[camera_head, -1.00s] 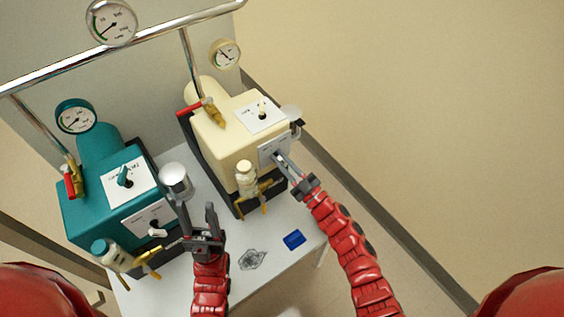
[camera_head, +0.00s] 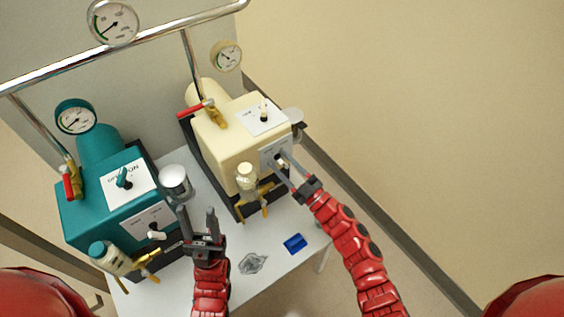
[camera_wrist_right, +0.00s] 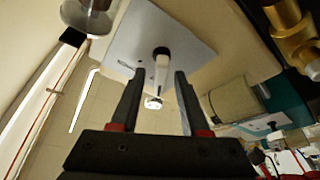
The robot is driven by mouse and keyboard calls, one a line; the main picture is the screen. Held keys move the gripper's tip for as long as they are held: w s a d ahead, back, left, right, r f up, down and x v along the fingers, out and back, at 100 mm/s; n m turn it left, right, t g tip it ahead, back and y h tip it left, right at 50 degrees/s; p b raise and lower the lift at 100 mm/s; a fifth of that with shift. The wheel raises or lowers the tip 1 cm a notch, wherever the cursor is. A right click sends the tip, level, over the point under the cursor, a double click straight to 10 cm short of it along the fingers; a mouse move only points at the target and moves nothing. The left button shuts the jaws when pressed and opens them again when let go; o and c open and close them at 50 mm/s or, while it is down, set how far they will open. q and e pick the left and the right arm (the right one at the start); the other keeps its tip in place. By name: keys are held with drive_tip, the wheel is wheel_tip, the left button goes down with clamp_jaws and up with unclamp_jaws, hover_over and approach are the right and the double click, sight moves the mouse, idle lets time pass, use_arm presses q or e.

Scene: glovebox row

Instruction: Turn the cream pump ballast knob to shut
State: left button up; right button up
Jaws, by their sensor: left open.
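The cream pump (camera_head: 222,145) stands on the right of the table. Its front face carries a white label plate (camera_head: 270,151) with a small knob (camera_head: 278,158), partly hidden by my right gripper (camera_head: 281,164). In the right wrist view the knob (camera_wrist_right: 161,72) has a dark hub and a pale lever pointing down the picture, between the fingers of my right gripper (camera_wrist_right: 157,85). Gaps show on both sides, so it is open around the lever. The plate's lettering is unreadable. My left gripper (camera_head: 197,212) is open and empty, in front of the teal pump.
The teal pump (camera_head: 85,205) stands at left with similar knobs. The cream pump's top plate has another knob (camera_head: 264,115). A glass bottle (camera_head: 247,180) and brass valve sit at its front. A blue item (camera_head: 295,243) and a clear crumpled item (camera_head: 252,263) lie on the table.

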drive_tip(key=shift+d, duration=0.1)
drive_tip(key=b+v, duration=0.2)
drive_tip(key=v, duration=1.5)
drive_tip(key=shift+s+f, duration=0.1)
